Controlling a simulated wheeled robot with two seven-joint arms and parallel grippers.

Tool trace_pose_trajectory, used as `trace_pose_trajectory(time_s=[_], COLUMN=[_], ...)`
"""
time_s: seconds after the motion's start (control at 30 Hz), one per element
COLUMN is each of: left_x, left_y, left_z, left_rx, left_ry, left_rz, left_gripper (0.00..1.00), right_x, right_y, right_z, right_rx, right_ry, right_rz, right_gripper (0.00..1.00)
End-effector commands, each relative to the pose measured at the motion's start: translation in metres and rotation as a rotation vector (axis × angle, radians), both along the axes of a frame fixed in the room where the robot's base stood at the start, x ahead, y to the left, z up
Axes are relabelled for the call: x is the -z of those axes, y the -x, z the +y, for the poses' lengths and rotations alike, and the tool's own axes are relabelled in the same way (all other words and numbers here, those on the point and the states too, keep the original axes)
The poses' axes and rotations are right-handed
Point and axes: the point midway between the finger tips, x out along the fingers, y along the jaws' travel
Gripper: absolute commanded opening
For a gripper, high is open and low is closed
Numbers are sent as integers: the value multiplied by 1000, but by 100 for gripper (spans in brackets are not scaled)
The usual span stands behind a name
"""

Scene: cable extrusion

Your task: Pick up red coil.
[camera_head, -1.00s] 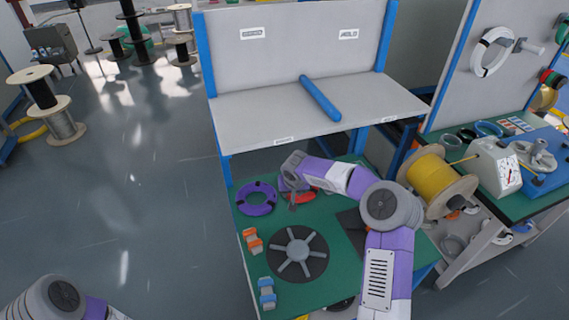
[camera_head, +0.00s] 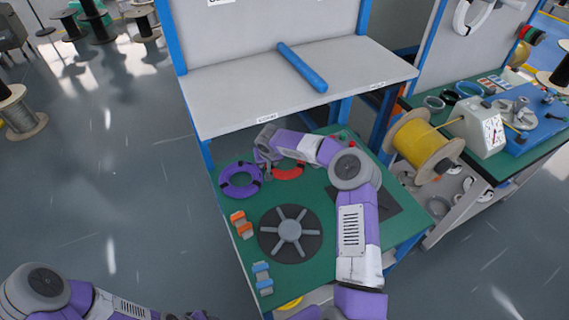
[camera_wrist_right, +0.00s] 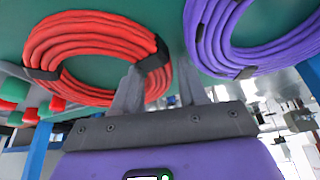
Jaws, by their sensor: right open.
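The red coil (camera_head: 288,173) lies on the green table top, partly hidden by my right arm. In the right wrist view the red coil (camera_wrist_right: 62,30) fills the upper left, with black ties. My right gripper (camera_wrist_right: 163,82) is open, with one finger overlapping the coil's right side near a black tie and the other finger in the gap between the red and purple coils. In the head view my right gripper (camera_head: 266,170) is between the two coils. I cannot tell whether a finger touches the red coil. Only my left forearm shows, at the lower left; its gripper is out of view.
A purple coil (camera_head: 226,187) lies close on the left of the red one. A dark spoked disc (camera_head: 270,247) and orange and blue clips (camera_head: 240,224) are nearer. A grey shelf (camera_head: 230,100) with a blue tube (camera_head: 302,68) stands behind.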

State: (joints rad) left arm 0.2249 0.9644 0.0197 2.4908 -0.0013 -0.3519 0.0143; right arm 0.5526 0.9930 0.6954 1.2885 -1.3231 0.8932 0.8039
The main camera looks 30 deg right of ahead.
Motion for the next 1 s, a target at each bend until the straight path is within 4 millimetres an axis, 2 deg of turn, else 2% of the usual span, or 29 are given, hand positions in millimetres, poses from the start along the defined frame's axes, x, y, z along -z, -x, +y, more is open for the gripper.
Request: trace_pose_trajectory(time_s=[0.17,0.47,0.8,1.0], left_x=[0,0,-1,-7], left_y=[0,0,0,0], left_z=[0,0,0,0], left_rx=[0,0,0,0], left_ry=[0,0,0,0], left_rz=[0,0,0,0], left_gripper=[43,43,43,43], right_x=[0,0,-2,-16], right_y=[0,0,0,-1], right_z=[0,0,0,0], right_rx=[0,0,-1,0], right_ry=[0,0,1,1], right_rz=[0,0,-1,-3], right_gripper=[42,0,0,0])
